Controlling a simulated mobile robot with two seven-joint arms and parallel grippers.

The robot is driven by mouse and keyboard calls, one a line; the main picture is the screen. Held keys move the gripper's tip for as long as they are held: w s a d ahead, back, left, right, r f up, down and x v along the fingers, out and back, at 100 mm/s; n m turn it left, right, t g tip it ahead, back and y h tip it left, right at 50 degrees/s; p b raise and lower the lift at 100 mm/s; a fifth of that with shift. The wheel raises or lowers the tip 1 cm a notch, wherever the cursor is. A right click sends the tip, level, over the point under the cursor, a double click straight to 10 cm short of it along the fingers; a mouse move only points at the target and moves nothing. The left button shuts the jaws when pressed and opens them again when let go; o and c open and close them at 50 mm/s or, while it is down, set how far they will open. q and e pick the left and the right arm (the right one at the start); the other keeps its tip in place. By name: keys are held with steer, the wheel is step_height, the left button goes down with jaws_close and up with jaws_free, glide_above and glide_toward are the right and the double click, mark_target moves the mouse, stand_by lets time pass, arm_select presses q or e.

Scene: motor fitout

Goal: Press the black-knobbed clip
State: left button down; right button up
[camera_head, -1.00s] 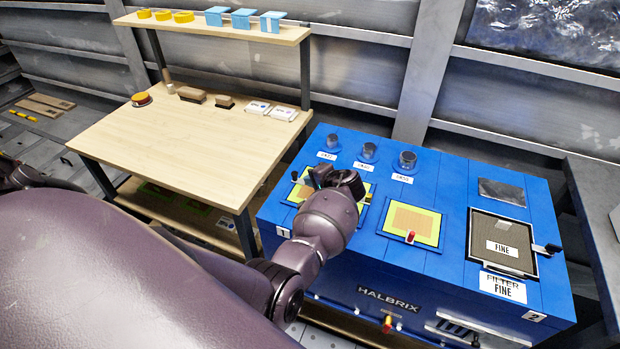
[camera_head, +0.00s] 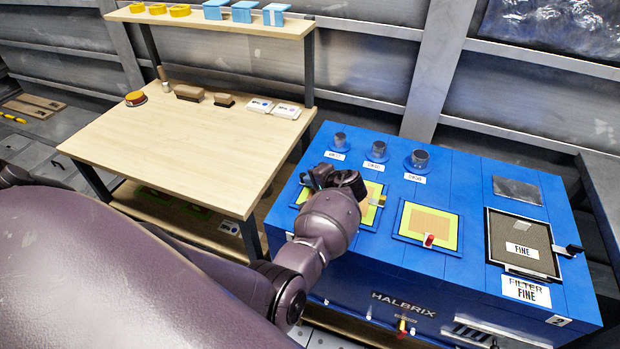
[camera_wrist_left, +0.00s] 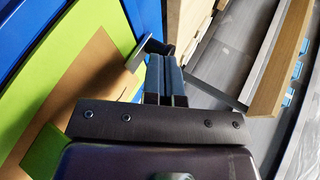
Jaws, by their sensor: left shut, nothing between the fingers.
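My left gripper (camera_head: 318,180) is shut and empty over the left yellow-green pad (camera_head: 376,190) on the blue machine. In the left wrist view its closed fingers (camera_wrist_left: 164,62) point at a dark clip (camera_wrist_left: 137,56) with a black knob (camera_wrist_left: 159,47) at the pad's edge. The fingertips overlap the knob in the picture; I cannot tell if they touch it. In the head view my gripper hides this spot. Another black-knobbed lever (camera_head: 573,249) stands at the right of the FINE filter (camera_head: 522,236). My right gripper is not in view.
A red-knobbed clip (camera_head: 428,240) sits on the middle pad (camera_head: 410,222). Three round grey knobs (camera_head: 378,149) stand along the machine's back. A wooden table (camera_head: 190,135) with a shelf is to the left.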

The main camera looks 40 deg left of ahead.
mark_target(300, 187)
arm_select(q)
steer(key=shift+a+f, duration=0.1)
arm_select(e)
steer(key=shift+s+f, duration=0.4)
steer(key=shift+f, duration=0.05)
arm_select(q)
steer(key=shift+a, duration=0.1)
steer(key=a, duration=0.3)
steer(key=shift+s+p, duration=0.3)
steer(key=shift+s, duration=0.05)
steer(key=shift+a, duration=0.1)
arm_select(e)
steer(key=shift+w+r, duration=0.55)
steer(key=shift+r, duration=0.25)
arm_select(q)
steer(key=shift+r, duration=0.2)
